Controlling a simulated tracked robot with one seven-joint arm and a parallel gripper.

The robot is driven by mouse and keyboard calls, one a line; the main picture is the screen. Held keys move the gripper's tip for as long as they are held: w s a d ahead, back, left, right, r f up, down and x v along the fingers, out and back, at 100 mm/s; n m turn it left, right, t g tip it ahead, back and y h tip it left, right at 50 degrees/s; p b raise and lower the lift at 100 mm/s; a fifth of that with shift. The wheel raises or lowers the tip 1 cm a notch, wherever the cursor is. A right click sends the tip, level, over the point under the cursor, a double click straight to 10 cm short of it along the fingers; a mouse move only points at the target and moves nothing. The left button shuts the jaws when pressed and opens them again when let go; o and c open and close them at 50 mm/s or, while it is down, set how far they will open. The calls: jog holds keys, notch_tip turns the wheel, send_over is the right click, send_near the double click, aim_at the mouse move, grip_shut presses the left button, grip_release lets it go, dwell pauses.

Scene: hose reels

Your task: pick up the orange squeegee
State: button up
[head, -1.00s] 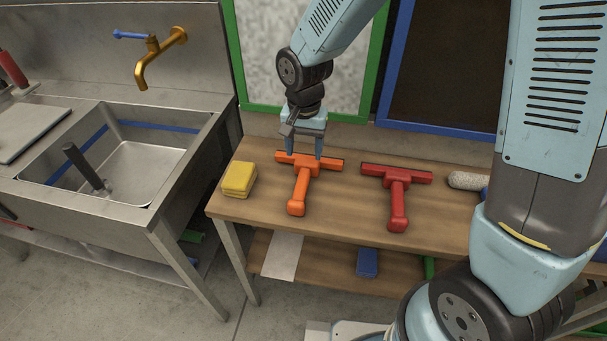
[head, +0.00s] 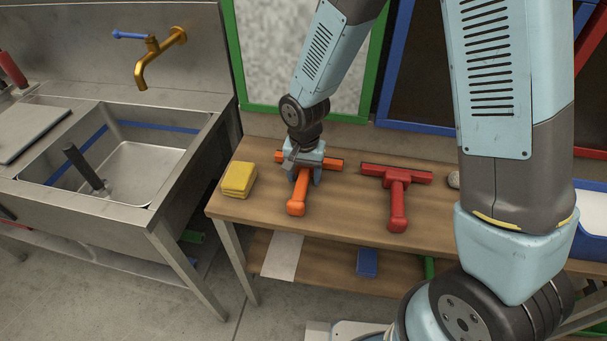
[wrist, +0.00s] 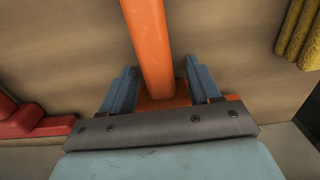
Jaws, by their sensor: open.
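The orange squeegee (head: 298,203) lies on the wooden bench, its handle pointing toward the front edge. My gripper (head: 303,178) is down over it, close to where the handle meets the crossbar, and hides part of that joint. In the wrist view the handle of the orange squeegee (wrist: 150,45) runs between the two blue fingers of my gripper (wrist: 155,85). The fingers are open, one on each side, with a gap showing beside the handle. Whether the fingertips touch the bench cannot be told.
A red squeegee (head: 397,200) lies to the right on the bench (head: 345,222), and also shows in the wrist view (wrist: 35,122). Yellow sponges (head: 238,179) lie to the left. A green-framed board (head: 235,60) stands behind. A sink (head: 140,175) is at far left.

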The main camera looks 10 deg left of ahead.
jog(key=shift+c, duration=0.4)
jog(key=c, duration=1)
jog(key=shift+o, duration=0.2)
jog(key=shift+r, duration=0.1)
jog(key=shift+r, duration=0.25)
notch_tip(320, 180, up, 2)
jog(key=shift+w+r, duration=0.1)
jog(key=s+d+r, duration=0.9)
jog(key=s+r, duration=0.1)
jog(key=shift+s+d, duration=0.2)
jog(key=shift+s, duration=0.1)
